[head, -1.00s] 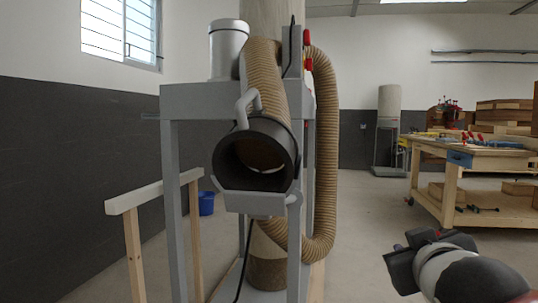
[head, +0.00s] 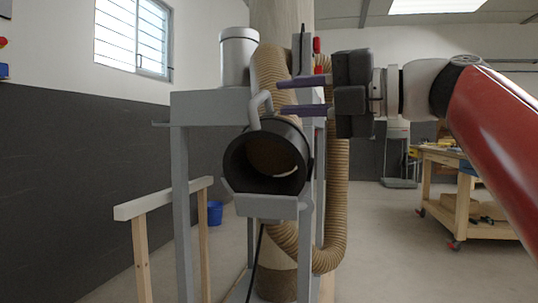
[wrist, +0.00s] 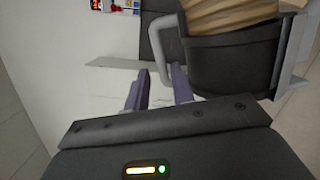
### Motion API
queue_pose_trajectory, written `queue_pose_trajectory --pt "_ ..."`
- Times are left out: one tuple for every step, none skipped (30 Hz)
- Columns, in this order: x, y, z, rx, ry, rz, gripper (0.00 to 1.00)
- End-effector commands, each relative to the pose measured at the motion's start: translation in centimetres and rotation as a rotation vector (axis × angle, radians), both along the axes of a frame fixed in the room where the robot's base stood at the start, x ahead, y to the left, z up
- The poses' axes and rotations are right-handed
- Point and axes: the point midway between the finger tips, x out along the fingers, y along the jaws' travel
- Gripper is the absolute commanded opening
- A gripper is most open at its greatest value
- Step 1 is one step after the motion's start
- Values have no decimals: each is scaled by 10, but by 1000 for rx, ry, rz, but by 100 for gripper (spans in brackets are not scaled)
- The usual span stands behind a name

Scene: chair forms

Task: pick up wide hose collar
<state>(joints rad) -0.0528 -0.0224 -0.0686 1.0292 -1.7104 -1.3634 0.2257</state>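The wide hose collar (head: 236,172) is a black open ring at the end of the tan ribbed hose, with a bent grey handle (head: 262,104) on its top left. It rests in a grey cradle on the metal stand. My gripper (head: 282,97) is open, its purple fingers pointing left, just right of the handle in the head view. In the wrist view the collar (wrist: 225,65) is at the upper right and the handle (wrist: 160,45) lies beyond the gap between the fingertips (wrist: 160,73). Nothing is between the fingers.
The grey stand (head: 190,105) carries a metal canister (head: 237,60). The ribbed hose (head: 335,215) loops down on the right. A wooden rail (head: 160,198) stands at the left and a workbench (head: 450,165) at the right. Open floor lies between stand and bench.

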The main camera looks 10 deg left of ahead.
Motion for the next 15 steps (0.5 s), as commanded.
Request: queue_pose_trajectory --pt "1 6 0 0 0 3 24" --pt "2 9 0 1 0 1 24" --pt "4 14 -1 0 0 2 24" --pt "5 18 -1 1 0 4 24" --pt "6 22 -1 2 0 3 24" --pt "9 29 -2 2 1 4 24" --pt "10 33 -3 1 1 4 24" --pt "12 38 -3 2 -1 3 24" --pt "13 43 -2 2 -1 3 24" --pt "14 46 -2 2 -2 2 24" --pt "14 49 -2 2 -2 2 24" --pt "15 52 -2 2 -2 2 24" --pt "16 53 -2 2 -2 1 24" --pt "16 54 -2 3 -2 -1 24" --pt "17 55 -2 3 -2 -1 24"
